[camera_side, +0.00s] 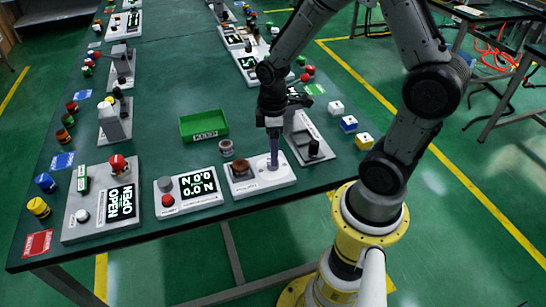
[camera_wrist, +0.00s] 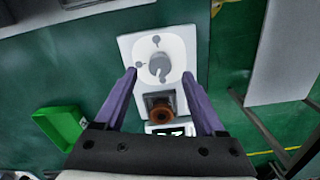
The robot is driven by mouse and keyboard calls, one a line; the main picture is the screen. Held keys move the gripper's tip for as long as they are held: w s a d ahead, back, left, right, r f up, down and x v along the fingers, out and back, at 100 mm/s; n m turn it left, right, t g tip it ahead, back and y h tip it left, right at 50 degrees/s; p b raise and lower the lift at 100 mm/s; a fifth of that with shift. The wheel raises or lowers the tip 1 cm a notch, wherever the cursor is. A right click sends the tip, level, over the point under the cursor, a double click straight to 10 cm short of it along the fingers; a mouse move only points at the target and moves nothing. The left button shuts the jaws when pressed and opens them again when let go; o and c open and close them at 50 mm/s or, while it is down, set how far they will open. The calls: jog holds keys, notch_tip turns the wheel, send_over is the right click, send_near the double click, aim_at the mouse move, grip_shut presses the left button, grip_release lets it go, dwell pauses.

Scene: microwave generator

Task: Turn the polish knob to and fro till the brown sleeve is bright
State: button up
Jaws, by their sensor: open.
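The polish unit is a white plate (camera_wrist: 128,44) with a grey knob (camera_wrist: 159,66) on it. Two small grey marks lie beside the knob. The brown sleeve (camera_wrist: 158,112) sits in a dark holder on the same plate; it also shows in the side view (camera_side: 240,167) and looks dull brown. My gripper (camera_wrist: 159,75) is open, with its purple fingers on either side of the knob and a visible gap to each. In the side view my gripper (camera_side: 273,163) points down at the right part of the plate, and its fingers largely hide the knob.
A brown and grey cylinder (camera_side: 226,148) stands behind the plate. A green tray (camera_side: 204,125) lies farther back. A white display unit with a red button (camera_side: 168,200) is close on the left, and a grey unit (camera_side: 308,135) stands behind right. Bare table lies behind the tray.

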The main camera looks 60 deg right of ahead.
jog(key=shift+f, duration=1.85)
grip_shut()
